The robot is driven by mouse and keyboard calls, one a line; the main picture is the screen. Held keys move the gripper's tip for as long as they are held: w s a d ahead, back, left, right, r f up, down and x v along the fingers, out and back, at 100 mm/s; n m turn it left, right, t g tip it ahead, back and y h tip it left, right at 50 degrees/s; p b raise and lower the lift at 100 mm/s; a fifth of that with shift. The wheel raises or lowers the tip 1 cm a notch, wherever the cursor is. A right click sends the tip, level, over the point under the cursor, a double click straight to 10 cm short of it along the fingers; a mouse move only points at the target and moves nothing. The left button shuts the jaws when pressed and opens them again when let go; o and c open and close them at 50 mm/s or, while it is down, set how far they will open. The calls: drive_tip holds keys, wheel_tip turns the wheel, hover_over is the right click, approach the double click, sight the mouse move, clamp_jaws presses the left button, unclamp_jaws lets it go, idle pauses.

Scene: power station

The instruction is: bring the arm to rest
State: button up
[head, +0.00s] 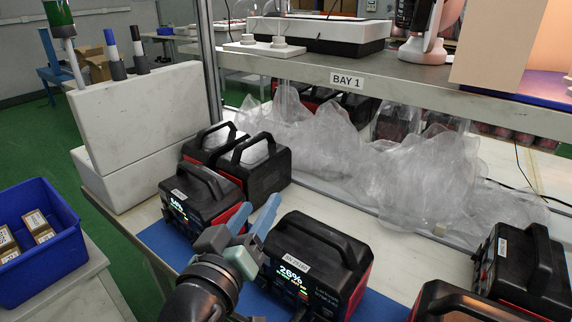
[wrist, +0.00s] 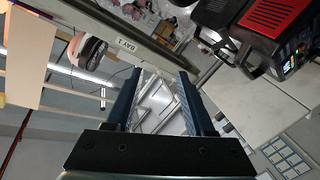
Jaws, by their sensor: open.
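My gripper (head: 253,214) is open and empty in the head view. Its two blue-grey fingers point up and away above the bench, in front of the power stations. In the wrist view my gripper (wrist: 160,84) shows its two dark fingers apart with nothing between them. A black and red power station reading 26% (head: 315,265) stands just right of my gripper. Another with a lit screen (head: 200,197) stands behind and left of it. I cannot tell from the pictures whether my gripper touches either one.
More power stations stand at the back left (head: 262,165) and right (head: 525,265). Crumpled clear plastic (head: 400,175) lies under the BAY 1 shelf (head: 425,82). A white block (head: 140,115) stands at the left, with a blue bin (head: 65,235) nearby. Free bench is narrow.

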drive_tip(key=s+d+r+m+t+y+p, duration=0.15)
drive_tip(key=s+r+t, duration=0.3)
drive_tip(key=r, duration=0.75)
drive_tip(key=s+d+r+t+y, duration=0.25)
drive_tip(key=s+r, duration=0.25)
drive_tip(key=r, duration=0.7)
drive_tip(key=s+d+r+m+t+y+p, duration=0.1)
drive_tip(key=s+r+t, duration=0.35)
drive_tip(key=r, duration=0.65)
wheel_tip(320, 180, up, 14)
drive_tip(key=p, duration=1.4)
drive_tip(key=shift+w+a+g, duration=0.15)
drive_tip(key=shift+a+g, duration=0.15)
drive_tip(key=shift+g, duration=0.15)
